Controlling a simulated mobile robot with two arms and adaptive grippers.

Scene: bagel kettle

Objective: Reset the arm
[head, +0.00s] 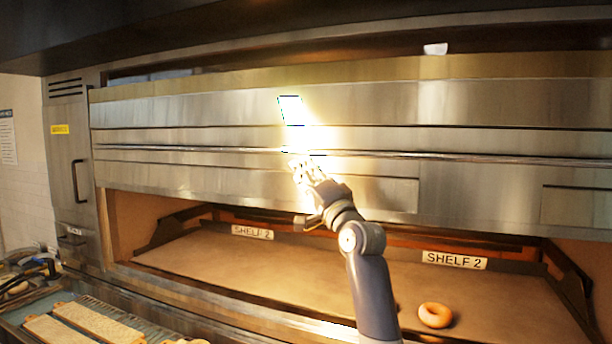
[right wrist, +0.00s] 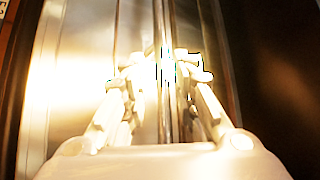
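My right arm rises from the bottom of the head view, and its gripper (head: 299,165) is in front of the steel oven front (head: 380,185), close to the long horizontal bar (head: 450,156). Strong glare washes out the fingertips there. Whether the fingers touch the bar cannot be told. My left gripper is in neither view.
A bagel (head: 435,315) lies on the oven deck (head: 270,270), right of my forearm. Labels reading SHELF 2 (head: 454,260) mark the deck's back. Long boards (head: 98,322) lie on a rack at the lower left. The deck left of my arm is clear.

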